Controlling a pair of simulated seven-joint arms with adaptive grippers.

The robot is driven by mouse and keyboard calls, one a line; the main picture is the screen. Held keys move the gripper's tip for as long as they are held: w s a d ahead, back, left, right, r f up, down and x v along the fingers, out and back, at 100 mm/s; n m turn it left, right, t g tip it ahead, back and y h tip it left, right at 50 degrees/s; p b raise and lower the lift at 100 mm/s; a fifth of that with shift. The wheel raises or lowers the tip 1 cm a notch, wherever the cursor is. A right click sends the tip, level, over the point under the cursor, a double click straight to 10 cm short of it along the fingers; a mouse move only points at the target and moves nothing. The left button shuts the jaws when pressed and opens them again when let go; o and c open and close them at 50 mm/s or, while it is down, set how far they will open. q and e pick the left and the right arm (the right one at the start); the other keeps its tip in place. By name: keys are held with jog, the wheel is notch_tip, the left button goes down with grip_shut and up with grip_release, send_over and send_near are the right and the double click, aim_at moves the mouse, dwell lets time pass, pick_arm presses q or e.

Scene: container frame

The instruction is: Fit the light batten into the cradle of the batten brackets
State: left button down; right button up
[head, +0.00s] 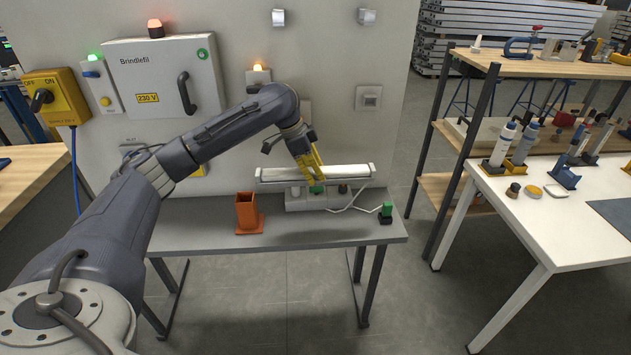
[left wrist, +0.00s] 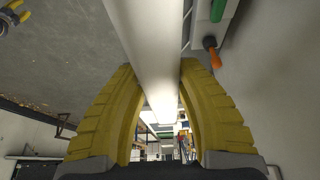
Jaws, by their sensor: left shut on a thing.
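Two small pale brackets, a left one (head: 279,17) and a right one (head: 367,16), sit high on the wall panel and look empty. My right gripper is not in view.
A low pale stand (head: 300,203) is under the batten. An orange holder (head: 248,213) stands on the bench (head: 200,237) to its left. A green connector (head: 386,210) with a white cable is at right. A control cabinet (head: 165,80) juts from the wall at left.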

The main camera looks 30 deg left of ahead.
aim_at(322, 168)
pick_arm(q)
jog(key=shift+r, duration=2.45)
jog(key=shift+w, duration=0.1)
